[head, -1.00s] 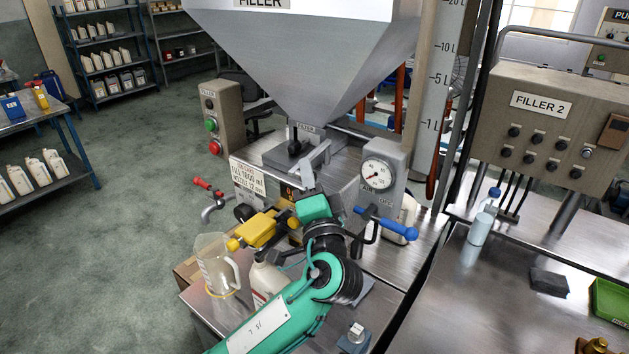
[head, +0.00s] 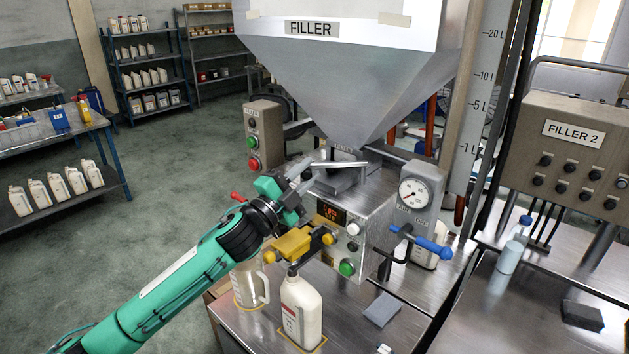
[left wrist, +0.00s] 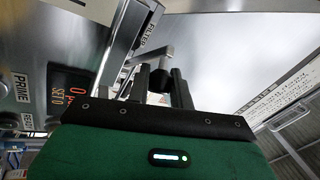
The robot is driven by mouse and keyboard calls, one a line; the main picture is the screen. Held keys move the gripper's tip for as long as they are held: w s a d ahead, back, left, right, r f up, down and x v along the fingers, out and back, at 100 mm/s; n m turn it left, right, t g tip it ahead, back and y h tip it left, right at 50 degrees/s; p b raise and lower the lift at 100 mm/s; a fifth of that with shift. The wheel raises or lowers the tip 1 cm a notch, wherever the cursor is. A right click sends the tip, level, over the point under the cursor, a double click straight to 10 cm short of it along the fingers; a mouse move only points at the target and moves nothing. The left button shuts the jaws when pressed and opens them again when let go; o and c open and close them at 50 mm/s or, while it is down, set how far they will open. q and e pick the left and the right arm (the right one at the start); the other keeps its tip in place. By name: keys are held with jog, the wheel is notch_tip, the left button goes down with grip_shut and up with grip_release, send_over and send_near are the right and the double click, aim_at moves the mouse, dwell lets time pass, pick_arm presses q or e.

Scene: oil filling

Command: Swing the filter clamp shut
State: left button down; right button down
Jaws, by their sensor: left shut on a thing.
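The filter clamp (head: 343,164) is a pale metal bar lying across the top of the filter housing (head: 342,181), under the hopper cone. My left gripper (head: 303,174) comes in from the left and is shut on the clamp's handle end. In the left wrist view the dark handle knob (left wrist: 163,72) shows at the fingertips (left wrist: 160,86), with a FILTER label (left wrist: 148,28) beside it. The fingers hide part of the handle, and I cannot tell whether the clamp is fully seated. My right gripper is not in view.
A yellow-handled valve (head: 292,243) sits below my left gripper. A white bottle (head: 301,312) and a clear jug (head: 247,287) stand under it. The gauge (head: 412,192) and blue-handled lever (head: 430,246) are to the right.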

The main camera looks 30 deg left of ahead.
pick_arm(q)
jog(key=shift+w+a+m+g+h, duration=0.65)
jog(key=shift+w+m+h, duration=0.2)
jog(key=shift+h, duration=0.5)
jog(key=shift+w+a+m+g+h, duration=0.65)
jog(key=shift+w+m+h, duration=0.15)
jog(key=shift+h, duration=0.55)
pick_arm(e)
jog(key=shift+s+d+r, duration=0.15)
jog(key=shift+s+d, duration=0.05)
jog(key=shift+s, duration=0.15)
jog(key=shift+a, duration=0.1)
pick_arm(q)
jog(key=c, duration=1.3)
grip_release()
jog(key=shift+o, duration=0.2)
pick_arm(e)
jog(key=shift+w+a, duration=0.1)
pick_arm(q)
jog(key=shift+d, duration=0.1)
